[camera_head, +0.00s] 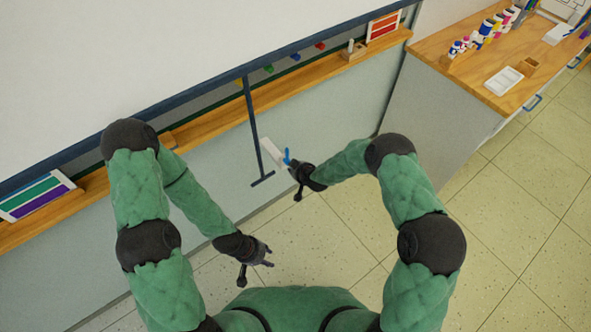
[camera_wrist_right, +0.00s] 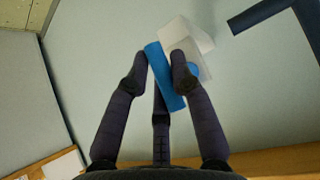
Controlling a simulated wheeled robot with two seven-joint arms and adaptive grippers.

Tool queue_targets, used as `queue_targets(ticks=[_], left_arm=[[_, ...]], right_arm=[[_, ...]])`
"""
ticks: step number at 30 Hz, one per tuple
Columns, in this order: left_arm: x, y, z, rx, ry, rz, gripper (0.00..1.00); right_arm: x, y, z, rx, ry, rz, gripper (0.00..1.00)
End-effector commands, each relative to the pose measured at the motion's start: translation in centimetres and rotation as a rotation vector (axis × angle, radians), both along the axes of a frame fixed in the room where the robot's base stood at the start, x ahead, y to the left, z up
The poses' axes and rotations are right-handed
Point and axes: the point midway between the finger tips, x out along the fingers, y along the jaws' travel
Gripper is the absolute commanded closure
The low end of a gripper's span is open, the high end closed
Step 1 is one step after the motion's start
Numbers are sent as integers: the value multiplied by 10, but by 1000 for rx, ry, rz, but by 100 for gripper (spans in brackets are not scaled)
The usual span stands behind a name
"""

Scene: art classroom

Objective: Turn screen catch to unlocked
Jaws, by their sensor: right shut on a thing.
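The screen catch is a white block (camera_head: 273,152) with a blue lever (camera_head: 287,157) on the grey wall below the wooden ledge. In the right wrist view, the blue lever (camera_wrist_right: 163,72) lies tilted between my fingers, across the white block (camera_wrist_right: 188,38). My right gripper (camera_head: 293,168) is at the catch and shut on the blue lever; its fingertips (camera_wrist_right: 160,70) sit on either side of it. My left gripper (camera_head: 268,257) is open and empty, low over the floor and apart from the wall.
A dark T-shaped pull bar (camera_head: 255,130) hangs from the white screen (camera_head: 150,60) just left of the catch. The wooden ledge (camera_head: 220,116) runs along the wall. A cabinet (camera_head: 450,110) with paints and trays stands at right. The tiled floor (camera_head: 335,240) is clear.

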Motion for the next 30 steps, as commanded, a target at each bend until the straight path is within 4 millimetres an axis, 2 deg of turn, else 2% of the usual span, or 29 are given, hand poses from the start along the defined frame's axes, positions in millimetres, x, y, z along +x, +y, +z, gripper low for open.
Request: queue_targets(ticks=[10,11,12,13,24,30], left_arm=[[0,0,0,0,0,0,60],[0,0,0,0,0,0,60],[0,0,0,0,0,0,60],[0,0,0,0,0,0,60],[0,0,0,0,0,0,60],[0,0,0,0,0,0,60]], right_arm=[[0,0,0,3,3,-3,100],[0,0,0,3,3,-3,68],[0,1,0,3,3,-3,57],[0,1,0,3,3,-3,51],[-1,0,1,2,2,-1,51],[-10,-5,12,2,1,-2,51]])
